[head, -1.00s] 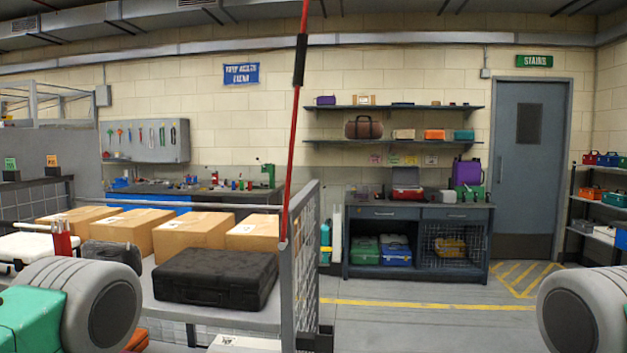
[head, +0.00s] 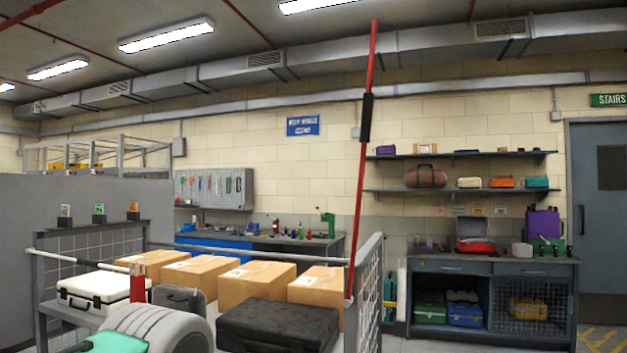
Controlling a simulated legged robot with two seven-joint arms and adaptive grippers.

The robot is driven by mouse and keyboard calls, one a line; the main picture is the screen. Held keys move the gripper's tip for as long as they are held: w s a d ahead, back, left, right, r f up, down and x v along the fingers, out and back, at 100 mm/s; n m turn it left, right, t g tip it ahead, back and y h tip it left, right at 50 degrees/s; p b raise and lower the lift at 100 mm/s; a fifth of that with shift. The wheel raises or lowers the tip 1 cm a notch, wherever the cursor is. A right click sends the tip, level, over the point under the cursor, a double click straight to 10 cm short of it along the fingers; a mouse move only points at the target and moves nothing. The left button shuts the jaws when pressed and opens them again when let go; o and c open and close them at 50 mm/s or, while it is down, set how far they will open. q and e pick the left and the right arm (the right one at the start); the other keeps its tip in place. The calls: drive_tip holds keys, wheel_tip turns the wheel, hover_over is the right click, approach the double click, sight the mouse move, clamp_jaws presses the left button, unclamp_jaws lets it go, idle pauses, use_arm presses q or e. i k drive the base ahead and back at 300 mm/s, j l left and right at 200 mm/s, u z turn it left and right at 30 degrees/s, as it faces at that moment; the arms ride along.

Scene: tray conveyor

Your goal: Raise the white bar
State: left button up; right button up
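The white bar (head: 80,262) lies about level in the head view, low at the left. It runs from a grey post toward a red upright piece (head: 137,283) beside a white case; whether they join is not clear. A long red bar with a black grip (head: 366,120) stands steeply raised at the right end of the conveyor (head: 344,316). Neither of my grippers is in view.
A white case (head: 94,290), several cardboard boxes (head: 314,286) and a black case (head: 278,327) are on the conveyor. A teal case (head: 115,343) is at the bottom left. A mesh side guard (head: 370,288) closes the right end. A workbench (head: 450,267) stands behind at right.

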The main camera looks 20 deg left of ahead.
sight(85, 261)
drive_tip(key=u, duration=0.8)
drive_tip(key=i+u, duration=0.7)
drive_tip(key=i+l+u, duration=0.15)
drive_tip(key=u, duration=0.2)
drive_tip(key=i+j+z, duration=0.1)
drive_tip(key=j, duration=0.25)
drive_tip(key=i+j+z, duration=0.15)
drive_tip(key=i+j, duration=0.15)
drive_tip(key=i+j+z, duration=0.1)
drive_tip(key=j, duration=0.3)
drive_tip(key=i+j+z, duration=0.1)
drive_tip(key=j, duration=0.3)
drive_tip(key=i+l, duration=0.05)
drive_tip(key=i, duration=0.05)
